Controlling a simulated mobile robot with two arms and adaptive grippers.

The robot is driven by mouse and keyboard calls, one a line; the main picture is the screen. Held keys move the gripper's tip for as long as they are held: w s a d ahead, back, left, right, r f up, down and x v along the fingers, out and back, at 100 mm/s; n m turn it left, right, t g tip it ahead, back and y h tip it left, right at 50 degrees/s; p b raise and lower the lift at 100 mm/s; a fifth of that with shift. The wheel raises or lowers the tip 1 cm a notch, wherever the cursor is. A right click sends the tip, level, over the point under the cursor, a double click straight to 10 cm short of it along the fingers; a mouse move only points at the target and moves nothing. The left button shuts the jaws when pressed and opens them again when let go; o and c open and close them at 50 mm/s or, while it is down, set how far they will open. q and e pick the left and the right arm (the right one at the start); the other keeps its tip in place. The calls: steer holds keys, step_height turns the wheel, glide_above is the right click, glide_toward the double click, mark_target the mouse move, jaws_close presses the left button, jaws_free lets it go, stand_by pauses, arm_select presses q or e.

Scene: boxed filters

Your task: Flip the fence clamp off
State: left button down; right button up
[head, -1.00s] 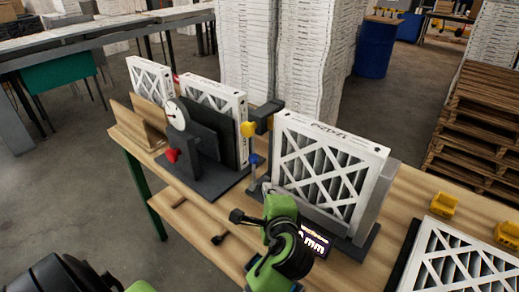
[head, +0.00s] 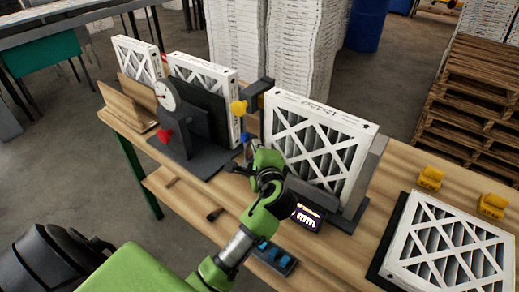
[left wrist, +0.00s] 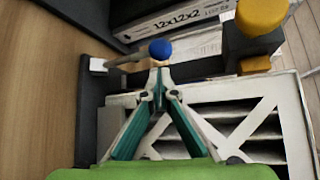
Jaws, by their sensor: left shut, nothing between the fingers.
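A lever with a blue ball knob (head: 245,138) stands at the left end of the filter fixture; it may be the fence clamp. In the left wrist view the blue knob (left wrist: 160,49) tops a thin rod, just past my fingertips. My left gripper (left wrist: 157,82) is shut and empty, its tips close under the knob; contact is unclear. In the head view my left gripper (head: 250,150) reaches the fixture's front left corner. A yellow knob (head: 238,107) sits above on a dark arm, also seen in the left wrist view (left wrist: 262,15). My right gripper is not in view.
A white pleated filter (head: 315,150) stands upright in the fixture. A dial gauge stand with a red knob (head: 166,136) is to the left. A small mm display (head: 306,217) sits in front. Another filter (head: 450,250) lies at right near yellow blocks (head: 431,178).

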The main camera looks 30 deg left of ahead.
arm_select(q)
steer(key=x, duration=0.2)
steer(key=shift+w+a+f, duration=0.15)
steer(key=shift+w+a, duration=0.1)
steer(key=shift+a, duration=0.05)
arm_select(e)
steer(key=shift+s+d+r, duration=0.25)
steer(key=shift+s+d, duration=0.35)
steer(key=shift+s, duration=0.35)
arm_select(q)
steer(key=s+f+n+t+y+b, duration=0.3)
steer(key=s+b, duration=0.5)
steer(key=b, duration=0.9)
steer(key=shift+s+a+n+t, duration=0.3)
steer(key=shift+a+n, duration=0.1)
steer(key=shift+n, duration=0.3)
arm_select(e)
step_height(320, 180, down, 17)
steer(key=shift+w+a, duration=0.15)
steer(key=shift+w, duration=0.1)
arm_select(q)
steer(key=shift+f, duration=0.1)
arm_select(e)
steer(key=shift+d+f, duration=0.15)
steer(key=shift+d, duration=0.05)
